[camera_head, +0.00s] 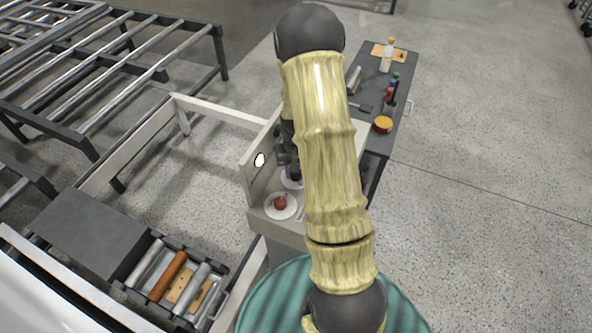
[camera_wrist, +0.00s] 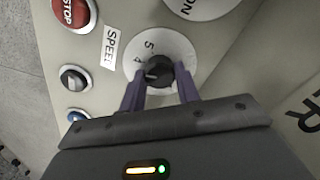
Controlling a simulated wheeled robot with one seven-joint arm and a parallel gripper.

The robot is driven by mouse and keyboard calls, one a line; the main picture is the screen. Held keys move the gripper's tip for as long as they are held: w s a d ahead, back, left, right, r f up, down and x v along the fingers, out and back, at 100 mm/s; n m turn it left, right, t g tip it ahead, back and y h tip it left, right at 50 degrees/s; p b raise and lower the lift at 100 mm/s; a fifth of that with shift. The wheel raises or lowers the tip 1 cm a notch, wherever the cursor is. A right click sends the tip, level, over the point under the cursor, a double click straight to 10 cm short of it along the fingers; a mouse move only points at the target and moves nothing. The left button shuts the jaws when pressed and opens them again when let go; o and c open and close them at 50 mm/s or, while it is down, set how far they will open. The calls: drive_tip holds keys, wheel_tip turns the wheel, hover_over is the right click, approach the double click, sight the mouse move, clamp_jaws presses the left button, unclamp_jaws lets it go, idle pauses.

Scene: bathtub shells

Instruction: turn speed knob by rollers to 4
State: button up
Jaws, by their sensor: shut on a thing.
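The speed knob (camera_wrist: 157,73) is a black knob on a round white dial (camera_wrist: 172,44) beside the "SPEED" label (camera_wrist: 109,46) in the wrist view. The digits 5 and 4 show at the dial's upper left; other markings are hidden by the knob and my fingers. A pale mark on the knob faces left, near the 4; its exact setting is too small to tell. My gripper (camera_wrist: 159,77) has its two purple fingers closed on the knob from both sides. In the head view my arm hides most of the gripper and dial (camera_head: 291,181).
The rollers (camera_head: 172,276) lie at lower left. A dark bench (camera_head: 372,88) with bottles and tools stands behind the panel.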

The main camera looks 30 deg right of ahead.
drive_tip(key=shift+m, duration=0.8)
drive_tip(key=o, duration=1)
drive_tip(key=shift+r, duration=0.1)
wheel_tip(320, 180, up, 17)
drive_tip(key=shift+r+b, duration=0.15)
drive_tip(key=shift+b, duration=1.05)
